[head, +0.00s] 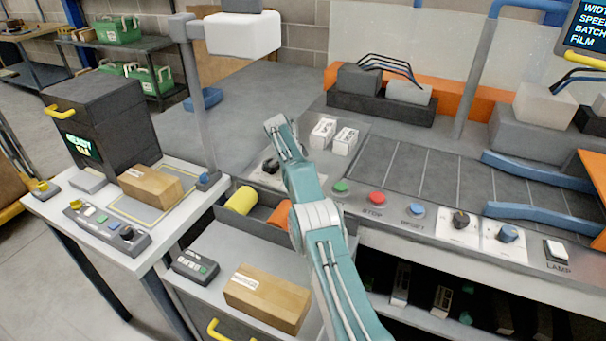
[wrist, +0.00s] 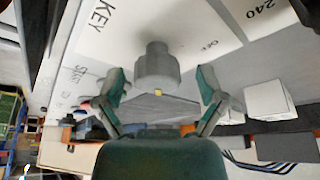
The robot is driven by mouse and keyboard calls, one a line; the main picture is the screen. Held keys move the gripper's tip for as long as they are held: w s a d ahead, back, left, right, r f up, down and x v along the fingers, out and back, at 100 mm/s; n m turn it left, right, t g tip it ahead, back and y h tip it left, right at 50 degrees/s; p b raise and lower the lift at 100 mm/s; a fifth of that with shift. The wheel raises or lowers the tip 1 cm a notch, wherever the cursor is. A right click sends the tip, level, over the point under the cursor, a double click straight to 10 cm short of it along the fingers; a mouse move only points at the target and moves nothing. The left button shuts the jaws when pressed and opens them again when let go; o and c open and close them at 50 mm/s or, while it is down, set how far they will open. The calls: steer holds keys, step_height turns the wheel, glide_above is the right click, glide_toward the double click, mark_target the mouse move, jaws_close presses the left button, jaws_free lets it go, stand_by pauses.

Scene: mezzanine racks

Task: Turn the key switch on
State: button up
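The key switch (wrist: 157,66) is a grey round knob with a small yellow mark at its lower edge in the wrist view. It stands on a white plate (wrist: 125,30) printed KEY at the upper left and OFF to the right of the knob. My gripper (wrist: 162,90) is open, with one green-and-grey finger on each side of the knob. Gaps show between both fingers and the knob.
The console has a green button (head: 340,187), a red STOP button (head: 377,198), a blue RESET button (head: 416,211) and two selector knobs. White boxes (head: 345,140) stand behind the dark knob. A side table (head: 60,205) with a carton is at left.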

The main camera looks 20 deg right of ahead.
steer(key=shift+d+r, duration=0.1)
steer(key=shift+d, duration=0.05)
steer(key=shift+s+r+n, duration=0.1)
steer(key=shift+n, duration=0.3)
steer(key=n+t, duration=0.1)
steer(key=n, duration=0.3)
steer(key=shift+s+t, duration=0.1)
steer(key=shift+t, duration=0.3)
steer(key=n+t+y, duration=0.1)
steer(key=n, duration=0.2)
steer(key=shift+n, duration=0.4)
steer(key=n+t+y, duration=0.1)
steer(key=n, duration=0.3)
steer(key=shift+d, duration=0.1)
steer(key=n+y, duration=0.1)
steer(key=n, duration=0.1)
steer(key=n+y, duration=0.1)
steer(key=n, duration=0.2)
steer(key=shift+t, duration=0.3)
steer(key=v, duration=1.2)
steer(key=s+a+r, duration=0.4)
steer(key=s+r, duration=0.1)
steer(key=s, duration=0.3)
steer(key=s+a+r, duration=0.4)
steer(key=s+r, duration=0.2)
steer(key=s, duration=0.1)
steer(key=shift+s+r, duration=0.35)
